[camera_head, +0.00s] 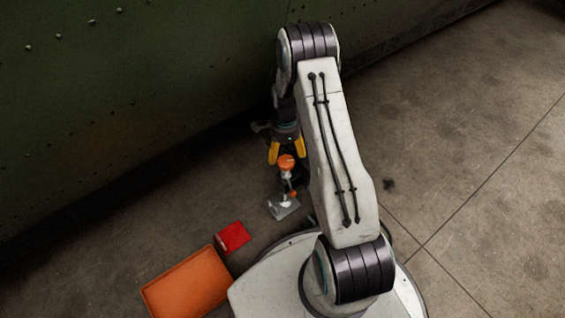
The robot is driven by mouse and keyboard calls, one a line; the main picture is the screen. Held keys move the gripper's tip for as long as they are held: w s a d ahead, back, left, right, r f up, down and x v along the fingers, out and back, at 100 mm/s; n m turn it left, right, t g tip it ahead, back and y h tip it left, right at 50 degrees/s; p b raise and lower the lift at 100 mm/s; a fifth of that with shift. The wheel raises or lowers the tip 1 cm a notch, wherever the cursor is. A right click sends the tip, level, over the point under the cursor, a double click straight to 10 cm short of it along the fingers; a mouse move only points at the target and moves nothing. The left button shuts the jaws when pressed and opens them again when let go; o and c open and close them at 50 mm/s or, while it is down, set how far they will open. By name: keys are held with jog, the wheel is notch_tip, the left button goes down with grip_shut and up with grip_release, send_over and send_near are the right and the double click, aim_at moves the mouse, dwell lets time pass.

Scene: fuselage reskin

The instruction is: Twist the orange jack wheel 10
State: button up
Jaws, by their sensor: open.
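The orange jack wheel (286,162) sits on top of a small jack with a grey metal base plate (283,206) on the floor. My gripper (286,153) hangs from my arm just above and behind the wheel in the picture, with its two yellow fingers apart, one to each side. I cannot tell whether the fingers touch the wheel. Part of the jack's right side is close to my white arm link. No number is readable on the wheel.
A dark green riveted fuselage panel (120,90) runs along the upper left. An orange tray (187,284) and a red flat item (232,237) lie on the floor at lower left. The concrete floor (470,130) to the right is clear.

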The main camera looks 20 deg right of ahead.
aim_at(284, 160)
jog(key=shift+f+b, duration=1.35)
jog(key=shift+f, duration=2.1)
jog(key=c, duration=1.1)
jog(key=shift+w+r+n, duration=0.1)
jog(key=shift+w+n, duration=0.05)
jog(key=shift+n, duration=0.35)
